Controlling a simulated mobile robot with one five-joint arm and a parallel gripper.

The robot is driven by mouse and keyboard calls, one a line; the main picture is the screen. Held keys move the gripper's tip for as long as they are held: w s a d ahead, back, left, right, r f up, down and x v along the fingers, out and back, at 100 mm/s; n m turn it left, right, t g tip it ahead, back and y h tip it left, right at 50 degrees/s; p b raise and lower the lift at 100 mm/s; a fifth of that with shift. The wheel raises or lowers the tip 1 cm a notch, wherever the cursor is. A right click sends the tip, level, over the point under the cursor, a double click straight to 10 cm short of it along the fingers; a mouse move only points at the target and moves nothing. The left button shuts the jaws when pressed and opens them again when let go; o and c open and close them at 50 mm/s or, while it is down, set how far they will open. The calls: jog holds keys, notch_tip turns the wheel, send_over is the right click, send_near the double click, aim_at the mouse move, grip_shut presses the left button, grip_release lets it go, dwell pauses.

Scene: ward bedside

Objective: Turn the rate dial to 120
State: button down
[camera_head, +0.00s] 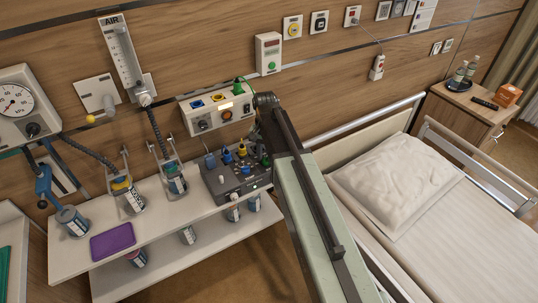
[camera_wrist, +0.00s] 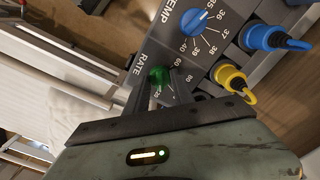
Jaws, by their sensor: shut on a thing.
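The green rate dial (camera_wrist: 158,75) sits on a dark grey panel (camera_wrist: 220,55) beside the printed word RATE in the wrist view. My gripper (camera_wrist: 160,82) is around this dial, its dark fingers shut on it. Scale marks such as 60 and 80 show beside the fingers. The rest of the scale is partly covered, and I cannot tell where the dial points. In the head view the control unit (camera_head: 222,186) stands on the white shelf, and my arm reaches over its right side and hides part of it.
A blue TEMP dial (camera_wrist: 197,21) is close by on the same panel. A blue plug (camera_wrist: 272,38) and a yellow plug (camera_wrist: 231,77) stick out near my gripper. A white wall box (camera_head: 204,117) is behind the unit. The bed (camera_head: 470,235) lies to the right.

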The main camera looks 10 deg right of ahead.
jog(key=shift+w+m, duration=0.2)
jog(key=shift+m, duration=1.7)
jog(key=shift+a, duration=0.1)
jog(key=c, duration=1.1)
grip_release()
jog(key=shift+a+f, duration=0.1)
jog(key=shift+f, duration=0.05)
jog(key=shift+o, duration=0.2)
notch_tip(320, 180, up, 8)
jog(key=p, duration=0.8)
